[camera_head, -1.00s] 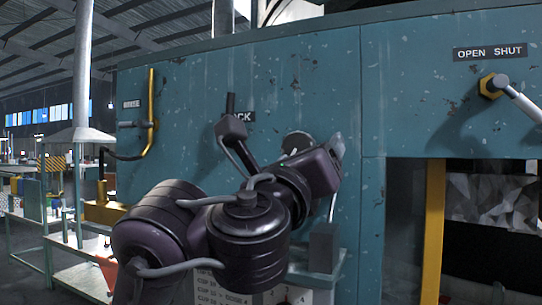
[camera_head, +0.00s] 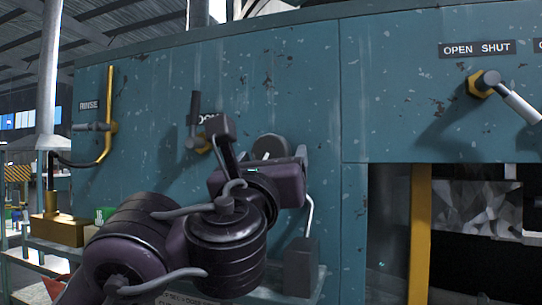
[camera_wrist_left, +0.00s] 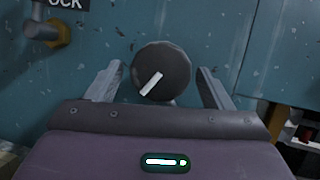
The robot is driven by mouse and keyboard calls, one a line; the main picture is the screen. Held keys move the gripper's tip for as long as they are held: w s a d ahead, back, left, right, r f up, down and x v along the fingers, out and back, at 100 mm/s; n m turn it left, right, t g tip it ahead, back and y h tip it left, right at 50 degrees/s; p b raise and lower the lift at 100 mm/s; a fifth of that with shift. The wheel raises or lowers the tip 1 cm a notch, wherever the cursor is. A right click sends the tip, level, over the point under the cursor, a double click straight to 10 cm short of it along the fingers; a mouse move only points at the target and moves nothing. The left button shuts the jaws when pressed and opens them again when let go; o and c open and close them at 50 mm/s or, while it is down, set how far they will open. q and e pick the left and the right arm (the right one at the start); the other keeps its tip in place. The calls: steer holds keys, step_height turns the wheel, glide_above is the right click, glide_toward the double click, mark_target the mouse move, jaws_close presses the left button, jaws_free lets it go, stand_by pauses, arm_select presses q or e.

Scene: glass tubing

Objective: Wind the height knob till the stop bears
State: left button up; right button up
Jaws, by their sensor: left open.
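The round dark knob (camera_head: 270,146) sits on the blue-green panel, partly hidden behind my left gripper (camera_head: 283,163). In the left wrist view the knob (camera_wrist_left: 171,66) faces me, with a white pointer mark slanting from upper right to lower left. My left gripper (camera_wrist_left: 160,70) is open there, one finger on each side of the knob. Gaps show between both fingers and the knob; I see no contact. A dark block (camera_head: 301,268) stands below the gripper with a bent pale rod above it; I cannot tell whether this is the stop. My right gripper is not in view.
A lever (camera_head: 507,93) under "OPEN SHUT" (camera_head: 477,48) is at upper right, above a dark opening with a yellow post (camera_head: 419,235).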

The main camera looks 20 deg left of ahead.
arm_select(q)
steer(key=shift+w+r, duration=0.35)
steer(key=shift+w, duration=0.15)
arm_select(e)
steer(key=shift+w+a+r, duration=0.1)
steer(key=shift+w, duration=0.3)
arm_select(q)
steer(key=shift+w+a, duration=0.1)
steer(key=shift+w, duration=0.05)
steer(key=shift+c, duration=0.2)
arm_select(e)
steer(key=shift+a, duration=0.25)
